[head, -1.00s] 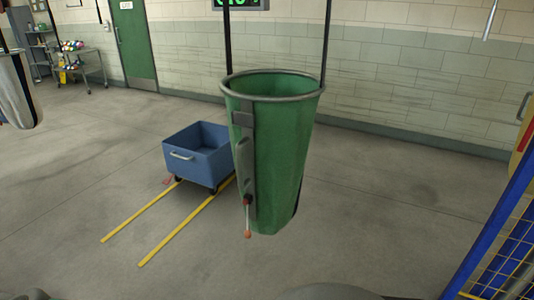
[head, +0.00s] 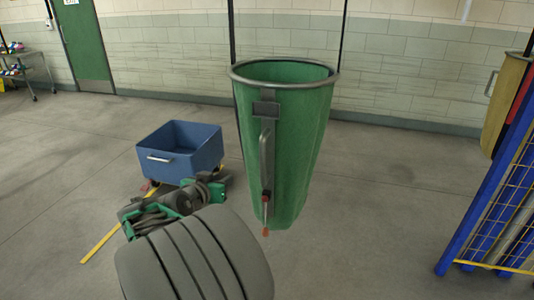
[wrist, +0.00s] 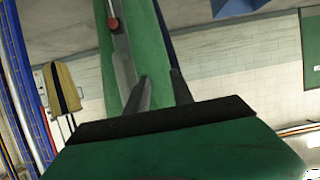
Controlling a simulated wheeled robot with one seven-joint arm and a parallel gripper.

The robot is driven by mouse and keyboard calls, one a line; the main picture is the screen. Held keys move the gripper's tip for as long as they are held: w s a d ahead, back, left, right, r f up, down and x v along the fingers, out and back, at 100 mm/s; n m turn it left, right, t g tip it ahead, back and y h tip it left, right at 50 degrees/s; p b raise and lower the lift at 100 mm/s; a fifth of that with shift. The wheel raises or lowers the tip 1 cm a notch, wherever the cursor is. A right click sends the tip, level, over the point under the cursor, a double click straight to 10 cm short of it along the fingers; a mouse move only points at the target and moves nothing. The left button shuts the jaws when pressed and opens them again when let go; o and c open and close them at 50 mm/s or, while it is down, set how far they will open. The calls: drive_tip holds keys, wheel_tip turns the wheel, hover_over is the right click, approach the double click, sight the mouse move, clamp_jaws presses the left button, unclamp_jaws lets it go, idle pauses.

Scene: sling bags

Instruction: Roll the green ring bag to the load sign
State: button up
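The green ring bag (head: 295,150) hangs upright by dark straps from its grey ring rim in the head view. It has a grey side handle (head: 266,160) and a red-tipped lever at its lower front. In the wrist view the green bag (wrist: 150,45) fills the upper middle, with a grey strip and red knob on its left. My gripper (head: 222,180) is just left of the bag in the head view. In the wrist view its two dark fingers (wrist: 160,75) stand apart, with the bag beyond them. I cannot tell whether they touch it. No load sign is readable.
A blue wheeled cart (head: 180,152) stands on the floor behind my arm, by a yellow floor line (head: 105,240). A blue-framed mesh panel (head: 492,205) is at the right, with a yellow-tan bag (head: 503,100) beyond. The floor between bag and back wall is clear.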

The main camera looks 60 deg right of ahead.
sight(261, 153)
drive_tip(key=s+d+r+m+g+h, duration=0.1)
drive_tip(key=s+d, duration=0.1)
drive_tip(key=s+d+r+m+g+h, duration=0.1)
drive_tip(key=s+d+r+h, duration=0.1)
drive_tip(key=s+d, duration=0.1)
drive_tip(key=s+d+r+g+h, duration=0.1)
drive_tip(key=s+d+r, duration=0.1)
drive_tip(key=d, duration=0.1)
drive_tip(key=shift+s+m, duration=0.25)
drive_tip(key=shift+m, duration=0.15)
drive_tip(key=d+p, duration=0.1)
drive_tip(key=d, duration=0.6)
drive_tip(key=shift+c, duration=0.4)
clamp_jaws()
